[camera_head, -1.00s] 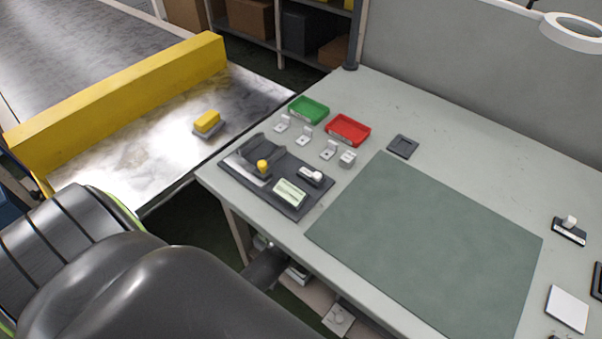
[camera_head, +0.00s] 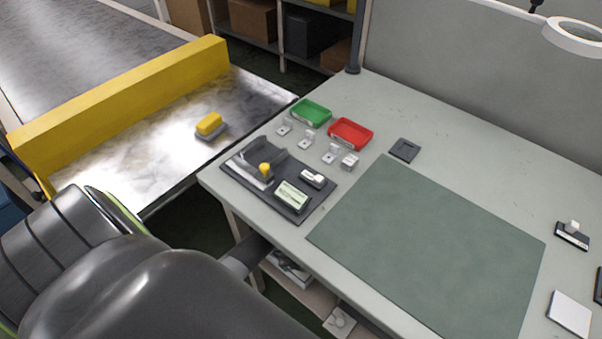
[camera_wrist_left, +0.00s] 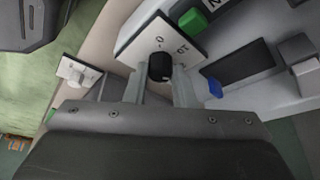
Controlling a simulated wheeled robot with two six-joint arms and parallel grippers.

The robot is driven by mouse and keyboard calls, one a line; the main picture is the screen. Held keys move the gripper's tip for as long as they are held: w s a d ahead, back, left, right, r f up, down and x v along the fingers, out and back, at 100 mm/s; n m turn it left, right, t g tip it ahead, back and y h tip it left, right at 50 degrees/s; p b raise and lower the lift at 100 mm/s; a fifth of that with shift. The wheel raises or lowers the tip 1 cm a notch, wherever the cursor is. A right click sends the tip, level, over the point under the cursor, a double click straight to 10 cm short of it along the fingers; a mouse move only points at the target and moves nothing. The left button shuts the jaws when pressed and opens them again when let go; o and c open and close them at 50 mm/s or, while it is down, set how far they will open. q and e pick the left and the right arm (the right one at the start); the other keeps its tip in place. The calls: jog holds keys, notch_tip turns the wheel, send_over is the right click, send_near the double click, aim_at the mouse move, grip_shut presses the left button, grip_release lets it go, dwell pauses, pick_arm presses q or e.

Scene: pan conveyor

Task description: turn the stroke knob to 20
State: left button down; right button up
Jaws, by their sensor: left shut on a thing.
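The stroke knob (camera_wrist_left: 160,66) is a small black knob on a white dial plate (camera_wrist_left: 150,30) in the left wrist view. Dark printed numbers stand around it; one reads 0, and another beside it is too small to read surely. The knob's pointer mark cannot be made out. My left gripper (camera_wrist_left: 160,78) is shut on the knob, one pale finger on each side. In the head view my left arm fills the lower left, and its gripper and the knob are hidden. My right gripper is not in view.
Next to the dial are a green button (camera_wrist_left: 193,20), a blue button (camera_wrist_left: 215,88) and a dark display (camera_wrist_left: 237,60). A white switch plate (camera_wrist_left: 78,72) is at left. The workbench carries a green mat (camera_head: 430,245), green tray (camera_head: 311,112) and red tray (camera_head: 350,133). A conveyor (camera_head: 100,180) is at left.

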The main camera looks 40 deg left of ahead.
pick_arm(q)
jog(key=m+g+b, duration=0.1)
jog(key=m, duration=0.2)
jog(key=shift+w+f+h, duration=0.1)
jog(key=shift+h, duration=0.2)
jog(key=shift+m+g, duration=0.3)
jog(key=shift+m, duration=0.2)
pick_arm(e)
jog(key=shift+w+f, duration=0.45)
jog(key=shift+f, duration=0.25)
pick_arm(q)
jog(key=shift+m, duration=0.3)
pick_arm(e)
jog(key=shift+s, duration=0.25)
pick_arm(q)
jog(key=c, duration=1.2)
grip_release()
